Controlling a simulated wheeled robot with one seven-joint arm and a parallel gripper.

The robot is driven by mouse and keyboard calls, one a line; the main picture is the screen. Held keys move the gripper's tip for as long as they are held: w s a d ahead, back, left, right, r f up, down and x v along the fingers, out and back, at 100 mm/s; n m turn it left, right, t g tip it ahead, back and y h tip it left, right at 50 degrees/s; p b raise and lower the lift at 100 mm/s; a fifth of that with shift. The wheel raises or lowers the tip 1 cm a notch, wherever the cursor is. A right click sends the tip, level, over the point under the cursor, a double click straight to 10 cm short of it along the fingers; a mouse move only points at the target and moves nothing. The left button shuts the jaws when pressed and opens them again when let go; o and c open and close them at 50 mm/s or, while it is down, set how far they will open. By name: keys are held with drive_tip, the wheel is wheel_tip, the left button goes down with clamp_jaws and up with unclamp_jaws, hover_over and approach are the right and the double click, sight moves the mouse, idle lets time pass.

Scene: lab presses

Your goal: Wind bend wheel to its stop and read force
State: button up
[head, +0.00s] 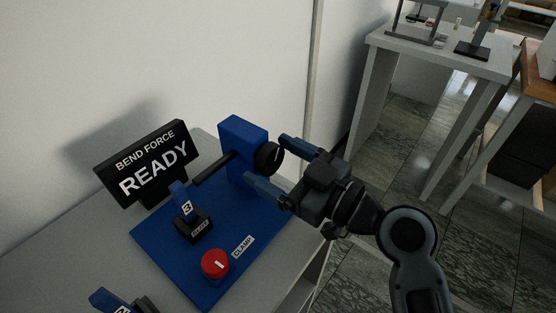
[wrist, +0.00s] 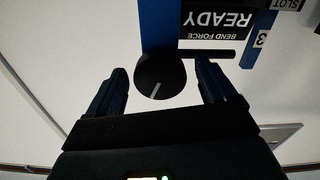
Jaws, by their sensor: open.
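The black bend wheel (head: 269,157), with a pale mark, sits on the side of a blue upright block (head: 240,150). My gripper (head: 268,161) is open, its two blue fingers either side of the wheel. In the wrist view, the wheel (wrist: 160,76) lies between the fingertips (wrist: 161,70), with a gap on each side; its pale line slants up to the right. The black display (head: 150,163) reads "BEND FORCE READY". A blue piece marked 3 (head: 186,203) stands in a black slot holder. A dark rod (head: 213,169) reaches from the block towards it.
A red knob (head: 214,263) labelled "CLAMP" sits on the blue baseplate (head: 165,256). Another blue piece (head: 106,300) stands at the grey table's front left. A white wall is behind. Another table (head: 440,52) with equipment stands at the back right, with open floor between.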

drive_tip(key=shift+c, duration=0.3)
drive_tip(key=c, duration=1)
